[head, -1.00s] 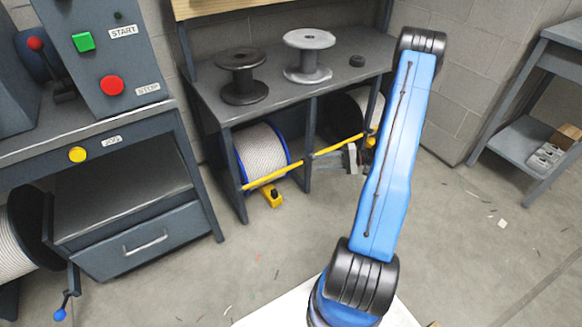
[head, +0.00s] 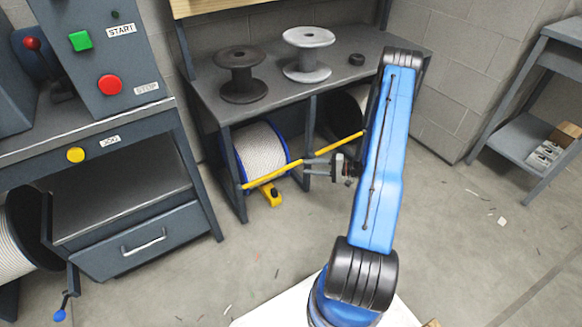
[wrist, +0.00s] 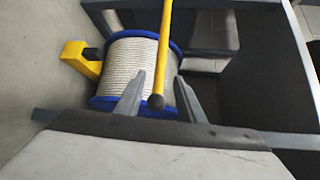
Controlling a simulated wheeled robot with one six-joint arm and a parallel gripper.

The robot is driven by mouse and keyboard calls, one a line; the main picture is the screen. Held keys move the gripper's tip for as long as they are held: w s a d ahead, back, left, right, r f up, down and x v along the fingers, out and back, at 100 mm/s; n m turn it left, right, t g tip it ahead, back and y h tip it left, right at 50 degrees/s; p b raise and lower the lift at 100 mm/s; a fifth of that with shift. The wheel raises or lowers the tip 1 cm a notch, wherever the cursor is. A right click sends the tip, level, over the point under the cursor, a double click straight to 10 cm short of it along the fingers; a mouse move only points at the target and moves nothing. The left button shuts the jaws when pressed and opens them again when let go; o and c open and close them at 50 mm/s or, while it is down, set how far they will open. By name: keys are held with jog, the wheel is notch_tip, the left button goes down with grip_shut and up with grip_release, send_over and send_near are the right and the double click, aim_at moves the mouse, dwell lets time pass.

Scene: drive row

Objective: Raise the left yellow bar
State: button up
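The left yellow bar (head: 270,175) slopes across the front of the left bay under the bench, its right end higher. In the wrist view the bar (wrist: 164,50) ends in a dark round knob (wrist: 156,102). My gripper (head: 306,167) is beside the bar's right end. Its two fingers stand apart, and in the wrist view my gripper (wrist: 160,80) has the knob end between the fingers, with gaps on both sides. Whether the bar is at finger depth is unclear. The right yellow bar (head: 339,144) is partly hidden by my arm.
A blue-rimmed cable reel (head: 261,150) sits behind the left bar, with a yellow block (head: 272,196) on the floor in front. A bench post (head: 309,128) divides the bays. Spools (head: 241,75) stand on top. A control desk (head: 130,190) is at left.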

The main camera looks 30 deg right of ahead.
aim_at(294, 166)
jog(key=x, duration=0.9)
grip_shut()
